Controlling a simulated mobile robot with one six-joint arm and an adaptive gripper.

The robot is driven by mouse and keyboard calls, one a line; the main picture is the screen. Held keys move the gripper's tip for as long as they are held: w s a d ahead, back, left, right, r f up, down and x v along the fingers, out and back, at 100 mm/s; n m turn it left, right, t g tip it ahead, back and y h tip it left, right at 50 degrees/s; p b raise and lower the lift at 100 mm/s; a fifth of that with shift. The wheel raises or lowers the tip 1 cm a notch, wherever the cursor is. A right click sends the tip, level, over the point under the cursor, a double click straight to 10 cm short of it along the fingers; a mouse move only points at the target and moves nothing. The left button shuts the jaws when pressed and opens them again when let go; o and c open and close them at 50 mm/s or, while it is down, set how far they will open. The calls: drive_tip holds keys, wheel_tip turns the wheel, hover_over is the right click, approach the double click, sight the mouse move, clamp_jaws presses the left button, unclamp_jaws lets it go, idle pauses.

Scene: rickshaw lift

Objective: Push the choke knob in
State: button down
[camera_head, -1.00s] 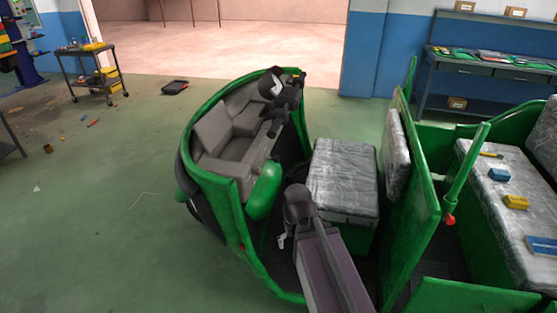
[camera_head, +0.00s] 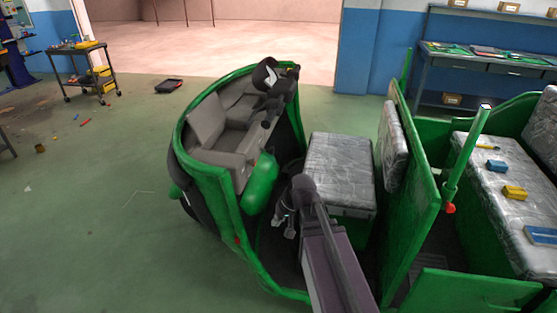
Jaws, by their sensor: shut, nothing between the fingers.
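The green rickshaw (camera_head: 250,265) stands open in front of me, with a grey dashboard and handlebar area (camera_head: 262,105) at its front. I cannot make out a choke knob for certain. A small red knob-like part (camera_head: 449,208) shows at the foot of a green post, and I cannot tell what it is. My gripper (camera_head: 284,228) is shut and empty. It hangs over the dark floor of the rickshaw, between the green rounded tank-like part (camera_head: 259,184) and the wrapped seat. My arm hides some of the floor.
The plastic-wrapped front seat (camera_head: 340,172) is just right of my gripper. A green partition (camera_head: 410,185) stands behind it. A wrapped rear bench (camera_head: 485,180) carries several small boxes. A tool cart (camera_head: 85,68) and a black tray (camera_head: 169,86) stand left, with mostly clear floor.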

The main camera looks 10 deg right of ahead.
sight(270, 151)
drive_tip(key=w+m+t+y+b, duration=0.2)
drive_tip(key=w+t+y+b, duration=0.15)
drive_tip(key=w, duration=0.45)
drive_tip(key=w+d+r+m+t+h+b, duration=0.1)
drive_tip(key=w+d+r+m+t+b, duration=0.1)
drive_tip(key=w+d+m+t+b, duration=0.8)
drive_tip(key=w+d+m, duration=0.1)
drive_tip(key=w+d, duration=0.4)
drive_tip(key=shift+d+t+b, duration=0.2)
drive_tip(key=shift+t+b, duration=0.1)
drive_tip(key=shift+t, duration=0.05)
drive_tip(key=shift+h, duration=0.25)
drive_tip(key=s+a+x, duration=0.1)
drive_tip(key=a+x, duration=0.1)
drive_tip(key=x, duration=1)
drive_tip(key=shift+w+a, duration=0.35)
drive_tip(key=shift+a, duration=0.15)
